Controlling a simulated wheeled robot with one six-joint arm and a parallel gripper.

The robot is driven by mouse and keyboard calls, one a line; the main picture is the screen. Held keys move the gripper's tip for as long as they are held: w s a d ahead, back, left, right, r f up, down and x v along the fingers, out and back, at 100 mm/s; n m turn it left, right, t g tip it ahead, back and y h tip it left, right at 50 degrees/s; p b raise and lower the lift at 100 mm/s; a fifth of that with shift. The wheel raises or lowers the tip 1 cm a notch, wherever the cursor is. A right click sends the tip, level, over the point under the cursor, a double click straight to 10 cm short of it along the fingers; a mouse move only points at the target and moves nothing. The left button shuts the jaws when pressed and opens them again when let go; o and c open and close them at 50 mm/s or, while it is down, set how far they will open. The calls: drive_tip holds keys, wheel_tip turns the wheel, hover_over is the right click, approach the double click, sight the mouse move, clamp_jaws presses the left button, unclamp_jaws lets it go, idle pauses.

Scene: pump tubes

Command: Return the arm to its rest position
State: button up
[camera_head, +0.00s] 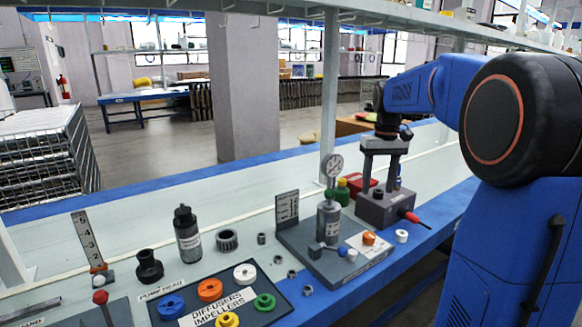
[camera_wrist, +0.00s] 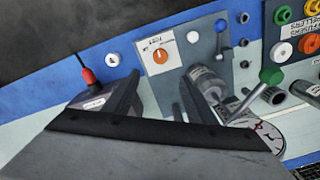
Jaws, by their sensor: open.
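My blue arm (camera_head: 440,88) reaches in from the right and bends down at its wrist. My gripper (camera_head: 380,182) points down, open, with nothing visible between its fingers. In the head view it is in front of or just above a dark grey box (camera_head: 372,208) with a red-handled part (camera_head: 409,216); I cannot tell whether they touch. In the wrist view my gripper (camera_wrist: 160,82) has its two fingers spread, the left one overlapping the grey box (camera_wrist: 98,101). The finger on the right is close to a grey cylinder (camera_wrist: 207,83) in that picture.
A grey panel with an orange knob (camera_head: 369,238), a cylinder and a round gauge (camera_head: 332,165) stands left of the box. A dark tray (camera_head: 187,296) holds coloured rings. A black-capped bottle (camera_head: 187,236) and several small fittings stand nearby.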

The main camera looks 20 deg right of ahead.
drive_tip(key=s+a+f+t, duration=0.1)
drive_tip(key=s+a+f, duration=0.2)
drive_tip(key=s, duration=0.7)
drive_tip(key=s+a+f+n+t, duration=0.1)
drive_tip(key=s+a+f, duration=0.3)
drive_tip(key=s+a, duration=0.4)
drive_tip(key=s+a+f+t, duration=0.2)
drive_tip(key=s+a+f, duration=0.2)
drive_tip(key=s, duration=0.7)
drive_tip(key=shift+s+a+t, duration=0.4)
drive_tip(key=shift+a, duration=0.35)
